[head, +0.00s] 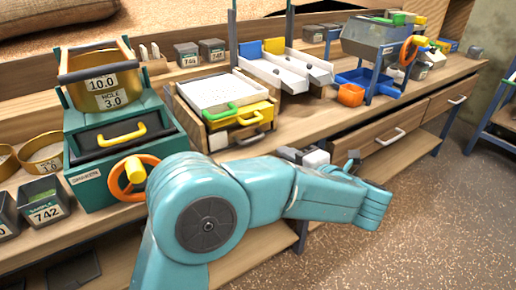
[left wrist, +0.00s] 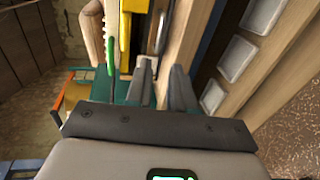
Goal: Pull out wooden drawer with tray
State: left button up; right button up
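A wooden box unit (head: 188,112) stands on the bench, holding a white speckled tray (head: 216,92). Its front has a green handle (head: 220,112), a yellow handle (head: 249,118) and, lowest, a grey metal handle (head: 250,138). In the left wrist view the green handle (left wrist: 111,50), yellow handle (left wrist: 126,30) and grey handle (left wrist: 161,32) show beyond my fingers. My left gripper (left wrist: 161,72) is open and empty, its fingers apart and pointing towards the grey handle, without visible contact. In the head view my left gripper (head: 290,154) is partly hidden by my arm. My right gripper is out of view.
A teal shaker (head: 100,182) with an orange wheel (head: 127,178) stands left of the unit. White chutes (head: 283,72) and a grey hopper (head: 370,42) stand to its right. Bench drawers with metal handles (head: 390,136) are below. The floor (head: 420,220) in front is clear.

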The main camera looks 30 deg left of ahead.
aim_at(254, 140)
pick_arm(q)
jog(key=b+x, duration=0.1)
jog(key=x, duration=1.1)
jog(key=shift+w+a+f+b, duration=0.15)
jog(key=shift+w+a+b, duration=0.1)
jog(key=shift+a+b, duration=0.1)
grip_shut()
